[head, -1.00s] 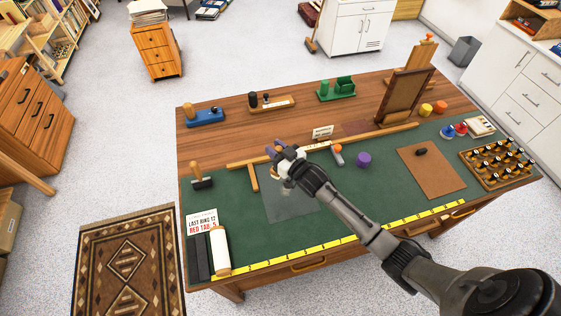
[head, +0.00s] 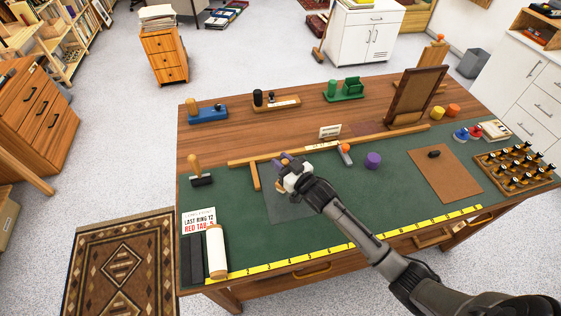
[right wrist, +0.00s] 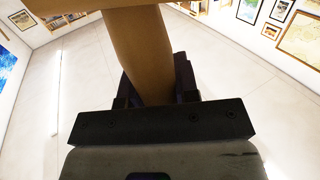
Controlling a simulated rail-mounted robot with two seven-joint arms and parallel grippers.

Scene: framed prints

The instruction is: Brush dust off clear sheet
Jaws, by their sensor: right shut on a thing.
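The clear sheet (head: 284,211) lies flat on the green mat, left of the mat's middle, as a greyish see-through square. My right gripper (head: 290,172) is over its far part and hides some of it. In the right wrist view the gripper is shut on a tan wooden tool (right wrist: 140,50), which widens into a flat piece at the top. No bristles show, and the head view hides most of the tool behind the gripper. I cannot tell whether it touches the sheet. Dust is too fine to make out. My left gripper is out of view.
A wooden T-square (head: 246,162) lies just behind the sheet. A yellow ruler (head: 345,256) runs along the front.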

